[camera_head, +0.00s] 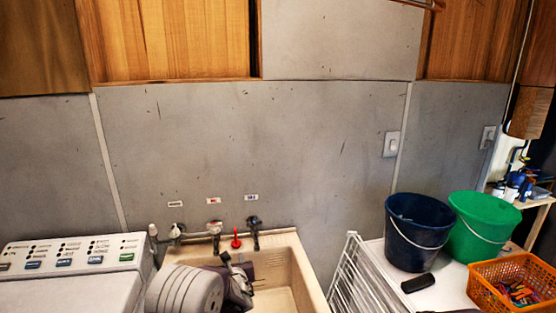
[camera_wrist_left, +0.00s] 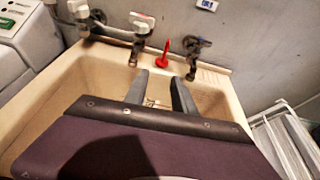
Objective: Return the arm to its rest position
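My left arm comes into the head view from the bottom left and reaches over the beige sink (camera_head: 306,277). My left gripper (camera_head: 241,277) is over the sink basin, below the taps. In the left wrist view the two grey fingers of this gripper (camera_wrist_left: 160,88) stand apart with nothing held between them. The sink rim (camera_wrist_left: 232,84) and back wall lie beyond the fingertips. My right gripper is not in view.
Several taps (camera_head: 214,228) and a red object (camera_head: 236,240) stand at the sink's back edge. A washing machine (camera_head: 80,260) is left. At right are a white rack (camera_head: 352,280), a dark blue bucket (camera_head: 416,232), a green bucket (camera_head: 482,227) and an orange basket (camera_head: 510,270).

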